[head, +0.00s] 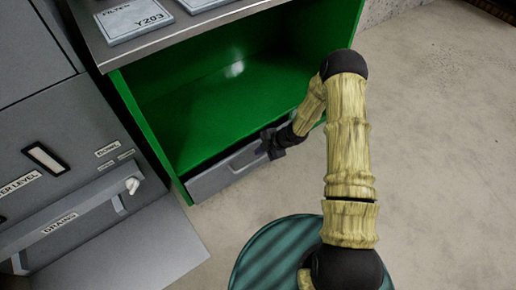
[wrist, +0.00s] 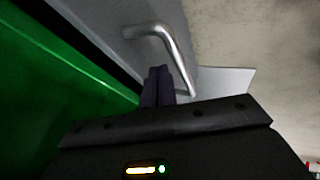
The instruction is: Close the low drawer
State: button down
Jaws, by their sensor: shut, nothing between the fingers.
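The low drawer (head: 222,178) is a grey front at the bottom of a green cabinet (head: 215,115). It sits close under the green shelf; I cannot tell whether it is fully flush. In the wrist view the grey drawer front (wrist: 105,18) carries a curved metal handle (wrist: 178,55), with a dark strip between the grey and the green. My gripper (head: 268,146) is at the right part of the drawer front. In the wrist view its dark fingertips (wrist: 158,72) are together, empty, beside the handle. I cannot tell whether they touch the drawer. My gripper hides part of the drawer front.
A grey machine (head: 60,150) with a handle labelled drains stands left of the cabinet. A grey worktop (head: 185,35) with labelled plates tops the cabinet. The concrete floor (head: 430,150) to the right is clear.

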jog(key=s+p+v, duration=0.1)
jog(key=p+v, duration=0.4)
jog(key=v, duration=0.6)
jog(key=shift+s+d+f, duration=0.25)
jog(key=shift+d+f, duration=0.1)
jog(key=c, duration=2.1)
grip_release()
